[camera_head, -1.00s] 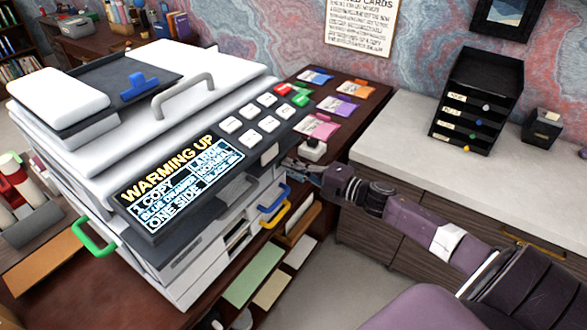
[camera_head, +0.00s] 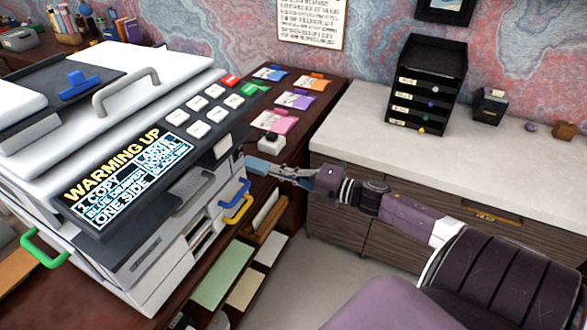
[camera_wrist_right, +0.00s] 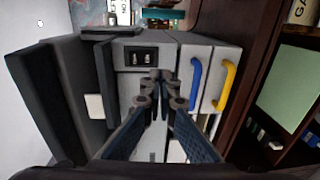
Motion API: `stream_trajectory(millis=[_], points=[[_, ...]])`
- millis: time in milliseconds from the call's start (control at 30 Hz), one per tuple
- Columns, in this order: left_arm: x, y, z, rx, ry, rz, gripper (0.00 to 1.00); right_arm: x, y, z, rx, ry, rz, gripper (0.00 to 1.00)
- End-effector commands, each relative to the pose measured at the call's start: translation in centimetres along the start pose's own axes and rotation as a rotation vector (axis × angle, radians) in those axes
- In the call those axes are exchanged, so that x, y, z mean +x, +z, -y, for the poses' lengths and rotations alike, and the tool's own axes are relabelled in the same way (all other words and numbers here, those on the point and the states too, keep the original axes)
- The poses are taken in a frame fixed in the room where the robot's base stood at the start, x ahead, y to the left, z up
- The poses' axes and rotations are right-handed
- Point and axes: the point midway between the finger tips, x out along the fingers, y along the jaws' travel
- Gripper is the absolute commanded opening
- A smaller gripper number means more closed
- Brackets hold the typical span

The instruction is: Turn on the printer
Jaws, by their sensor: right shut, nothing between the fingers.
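The printer (camera_head: 160,85) is a large white and grey machine on the left. Its lit screen (camera_head: 128,178) reads "WARMING UP". White buttons, a red button (camera_head: 229,80) and a green button (camera_head: 249,89) are on its dark panel. My right gripper (camera_head: 252,167) is shut and empty beside the printer's right side. In the right wrist view my right gripper (camera_wrist_right: 158,84) points at the printer's grey side (camera_wrist_right: 130,84). A small dark switch (camera_wrist_right: 141,57) with light marks sits just beyond the fingertips; contact cannot be told. My left gripper is not in view.
Blue (camera_head: 233,192) and yellow (camera_head: 238,208) drawer handles stick out of the printer near my right gripper. Coloured cards (camera_head: 295,99) lie on the dark desk behind it. A white-topped cabinet (camera_head: 370,130) with a black tray stack (camera_head: 425,85) stands right.

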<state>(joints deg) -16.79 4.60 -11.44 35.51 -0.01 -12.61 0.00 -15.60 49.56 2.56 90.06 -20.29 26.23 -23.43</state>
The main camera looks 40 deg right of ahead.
Motion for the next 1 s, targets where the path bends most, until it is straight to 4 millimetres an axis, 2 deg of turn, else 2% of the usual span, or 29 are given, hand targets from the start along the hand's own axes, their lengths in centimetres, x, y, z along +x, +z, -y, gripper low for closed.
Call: stream_trajectory(millis=[100,333,467,1000], points=[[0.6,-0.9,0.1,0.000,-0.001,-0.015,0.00,-1.7,0.0,0.6,-0.001,-0.004,0.000,0.00],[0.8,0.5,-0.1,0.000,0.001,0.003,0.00,-3.7,0.0,0.8,0.000,-0.002,0.000,0.00],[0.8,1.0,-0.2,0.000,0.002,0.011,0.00,-4.0,0.0,0.8,-0.001,0.000,0.000,0.00],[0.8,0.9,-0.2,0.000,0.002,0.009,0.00,-4.1,0.0,0.8,-0.001,-0.001,0.000,0.00]])
